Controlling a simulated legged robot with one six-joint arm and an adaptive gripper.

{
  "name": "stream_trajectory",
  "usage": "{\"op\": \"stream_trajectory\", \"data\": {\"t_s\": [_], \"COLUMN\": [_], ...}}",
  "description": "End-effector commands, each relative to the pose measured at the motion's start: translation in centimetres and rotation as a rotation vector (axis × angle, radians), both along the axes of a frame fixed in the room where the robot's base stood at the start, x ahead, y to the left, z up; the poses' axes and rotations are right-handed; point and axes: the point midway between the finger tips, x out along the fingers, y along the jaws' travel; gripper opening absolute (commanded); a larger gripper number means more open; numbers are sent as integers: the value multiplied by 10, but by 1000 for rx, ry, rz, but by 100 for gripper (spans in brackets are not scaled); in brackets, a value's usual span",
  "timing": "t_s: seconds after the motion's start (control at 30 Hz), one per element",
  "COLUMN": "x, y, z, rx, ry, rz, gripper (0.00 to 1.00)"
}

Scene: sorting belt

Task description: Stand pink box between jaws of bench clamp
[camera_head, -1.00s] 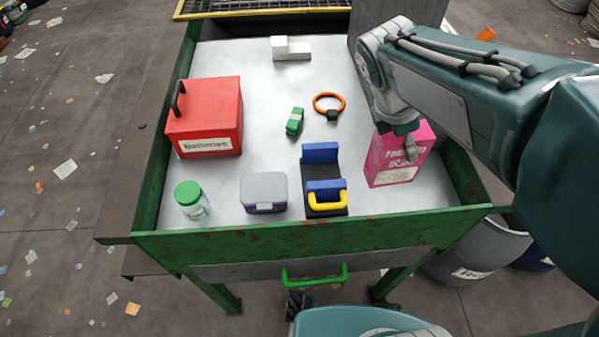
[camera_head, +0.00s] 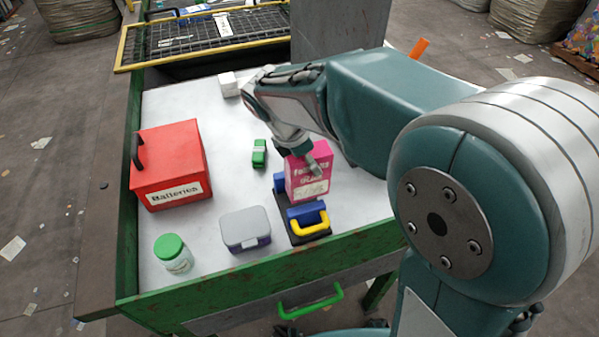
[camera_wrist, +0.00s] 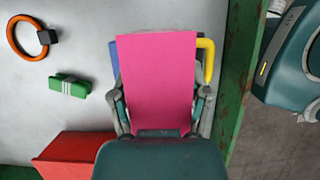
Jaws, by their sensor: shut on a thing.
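In the wrist view the pink box (camera_wrist: 156,80) lies between my gripper's fingers (camera_wrist: 160,108), covering most of the clamp. The clamp's blue part (camera_wrist: 114,58) shows left of the box and the yellow handle (camera_wrist: 208,60) right of it. I cannot tell whether the box touches the clamp's base.
A red box (camera_head: 168,165) labelled batteries, a jar with a green lid (camera_head: 173,253), a grey case (camera_head: 245,229) and a green block (camera_head: 259,153) stand left of the clamp. An orange ring (camera_wrist: 22,38) lies on the tabletop. The table's green rim (camera_head: 240,277) runs along the front.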

Motion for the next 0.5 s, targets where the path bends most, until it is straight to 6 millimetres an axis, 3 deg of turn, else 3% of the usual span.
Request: {"op": "stream_trajectory", "data": {"t_s": [0.1, 0.37, 0.5], "x": [8, 17, 17], "y": [10, 17, 21], "z": [-18, -34, -57], "rx": [0, 5, 2], "ry": [3, 1, 3], "rz": [1, 0, 0], "gripper": [41, 41, 41]}}
